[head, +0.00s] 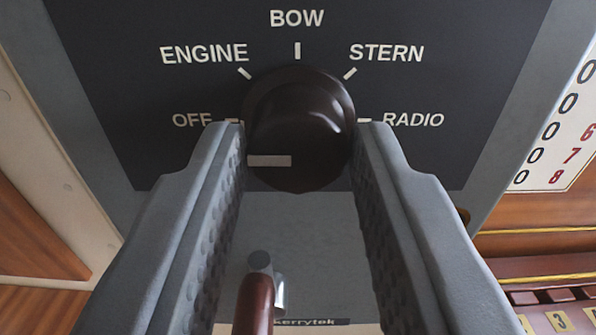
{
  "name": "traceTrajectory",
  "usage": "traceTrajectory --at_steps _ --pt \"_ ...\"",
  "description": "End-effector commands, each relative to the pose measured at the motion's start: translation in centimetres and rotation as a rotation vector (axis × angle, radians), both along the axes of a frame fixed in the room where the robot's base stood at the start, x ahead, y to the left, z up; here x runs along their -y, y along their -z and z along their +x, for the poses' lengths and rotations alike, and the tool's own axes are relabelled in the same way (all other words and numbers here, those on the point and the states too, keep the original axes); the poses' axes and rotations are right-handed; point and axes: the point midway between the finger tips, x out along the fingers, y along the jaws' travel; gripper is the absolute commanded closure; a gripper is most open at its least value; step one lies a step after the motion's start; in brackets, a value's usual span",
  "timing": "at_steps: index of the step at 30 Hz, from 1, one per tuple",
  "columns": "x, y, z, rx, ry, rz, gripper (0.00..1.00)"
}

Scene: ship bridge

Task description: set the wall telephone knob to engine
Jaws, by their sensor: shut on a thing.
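The wall telephone's dark brown round knob (312,100) is in the upper middle of the head view, on a black plate (120,90). White labels OFF, ENGINE, BOW, STERN and RADIO, each with a tick, run around it from left to right. The white pointer line (269,160) on the knob's face lies level and points left, toward OFF. ENGINE (204,54) is one mark up and to the right of OFF. My gripper (301,135) has one grey finger on each side of the knob and is shut on it. The fingers hide part of the knob's sides.
The telephone's grey housing (330,235) continues below the plate. A dark red rod with a metal end (255,300) stands between my fingers, lower down. At right are a white number card (560,140) and a wooden ledge with numbered keys (558,320). Wood panelling (35,215) is at left.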

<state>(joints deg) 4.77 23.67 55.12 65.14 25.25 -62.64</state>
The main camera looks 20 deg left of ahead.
Motion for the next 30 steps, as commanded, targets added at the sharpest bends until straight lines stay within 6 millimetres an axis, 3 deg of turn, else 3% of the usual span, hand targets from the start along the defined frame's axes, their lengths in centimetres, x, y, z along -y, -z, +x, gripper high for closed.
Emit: traceTrajectory --at_steps 11,30 --pt "0.03 0.0 0.0 -0.046 0.0 0.141 0.93" --pt "0.11 0.02 0.02 -0.2 0.0 0.615 0.93"
